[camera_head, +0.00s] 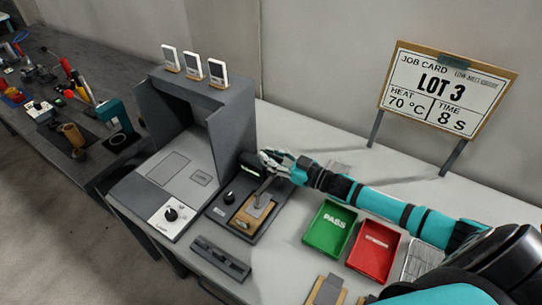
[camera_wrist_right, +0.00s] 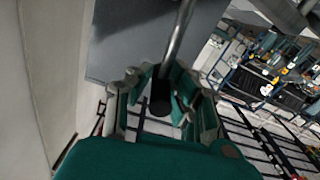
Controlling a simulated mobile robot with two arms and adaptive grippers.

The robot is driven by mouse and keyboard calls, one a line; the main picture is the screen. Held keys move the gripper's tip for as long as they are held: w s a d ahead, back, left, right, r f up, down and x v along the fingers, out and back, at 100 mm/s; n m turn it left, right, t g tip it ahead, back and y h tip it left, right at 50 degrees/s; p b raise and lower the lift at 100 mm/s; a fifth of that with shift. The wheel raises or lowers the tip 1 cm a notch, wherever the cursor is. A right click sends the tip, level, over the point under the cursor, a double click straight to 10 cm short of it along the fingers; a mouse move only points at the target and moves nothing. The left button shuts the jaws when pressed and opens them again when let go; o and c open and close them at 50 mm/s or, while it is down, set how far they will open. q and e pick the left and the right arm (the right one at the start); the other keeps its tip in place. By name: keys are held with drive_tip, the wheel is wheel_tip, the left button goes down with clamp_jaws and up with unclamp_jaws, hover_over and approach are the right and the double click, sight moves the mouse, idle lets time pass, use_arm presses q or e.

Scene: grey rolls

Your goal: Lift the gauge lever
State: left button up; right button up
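The gauge (camera_head: 222,212) is a dark base on the bench with a small display, a knob and a wooden block (camera_head: 246,219) carrying a grey piece. Its lever is a metal rod (camera_wrist_right: 178,40) with a black grip (camera_wrist_right: 160,98), seen in the right wrist view. My right gripper (camera_head: 272,160) is beside the gauge's display in the head view. In the right wrist view, its fingers (camera_wrist_right: 160,108) stand open on both sides of the black grip, with a gap showing at the left. My left gripper is not in view.
A green PASS tray (camera_head: 330,228) and a red tray (camera_head: 374,251) lie right of the gauge, under my right arm. A grey booth (camera_head: 235,122) stands to the left. A dark slotted holder (camera_head: 221,259) lies in front. A job card (camera_head: 447,90) stands behind.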

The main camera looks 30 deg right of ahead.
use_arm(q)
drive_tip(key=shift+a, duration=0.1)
use_arm(e)
clamp_jaws()
